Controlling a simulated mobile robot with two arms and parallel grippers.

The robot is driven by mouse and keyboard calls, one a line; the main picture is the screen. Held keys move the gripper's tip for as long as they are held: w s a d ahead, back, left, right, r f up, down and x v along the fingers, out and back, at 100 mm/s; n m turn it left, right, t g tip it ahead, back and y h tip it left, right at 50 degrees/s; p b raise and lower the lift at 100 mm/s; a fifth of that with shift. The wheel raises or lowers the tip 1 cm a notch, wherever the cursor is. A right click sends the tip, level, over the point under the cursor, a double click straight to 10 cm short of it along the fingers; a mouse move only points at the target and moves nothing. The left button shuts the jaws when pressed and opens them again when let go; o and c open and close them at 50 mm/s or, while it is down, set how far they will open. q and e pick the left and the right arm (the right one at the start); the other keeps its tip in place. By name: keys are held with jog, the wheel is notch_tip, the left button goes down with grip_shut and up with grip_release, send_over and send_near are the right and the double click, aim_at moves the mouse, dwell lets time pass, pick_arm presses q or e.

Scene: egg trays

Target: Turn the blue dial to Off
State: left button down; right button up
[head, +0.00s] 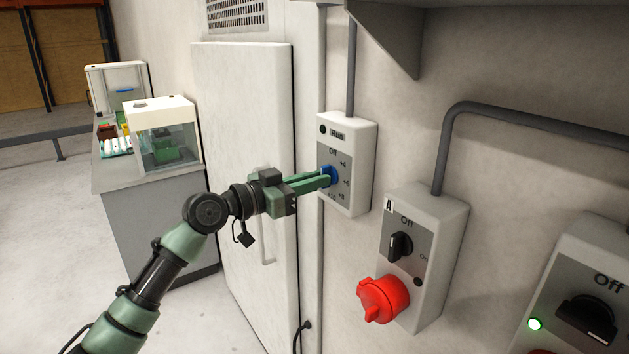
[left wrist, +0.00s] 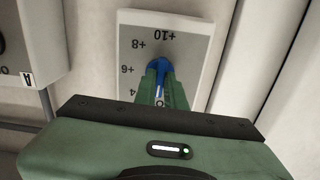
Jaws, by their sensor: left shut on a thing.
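The blue dial (head: 333,173) is on a white wall box (head: 359,150) with a grey scale plate, marked Off at the top and temperature numbers around to the bottom. My left gripper (head: 327,178) is shut on the dial. The left wrist view shows the scale upside down, with the blue dial (left wrist: 159,68) between the green fingers (left wrist: 159,84). A pale line on the dial appears to point down towards the partly hidden Off lettering. The fingers cover part of the dial, so its exact setting is hard to tell. My right gripper is not in view.
A switch box marked A (head: 440,235) with a black Off/On knob (head: 399,246) and red plug (head: 382,299) is below right. Another switch box (head: 600,270) has a lit green lamp. A white cabinet door (head: 240,120) stands left, beside a counter (head: 165,215).

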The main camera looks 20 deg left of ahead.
pick_arm(q)
jog(key=shift+n, duration=0.4)
jog(key=c, duration=1.5)
grip_release()
jog(key=shift+a, duration=0.1)
jog(key=b+v, duration=0.3)
jog(key=v, duration=0.4)
jog(key=shift+s+a+b, duration=0.2)
jog(key=shift+s+b, duration=0.1)
jog(key=shift+b, duration=0.05)
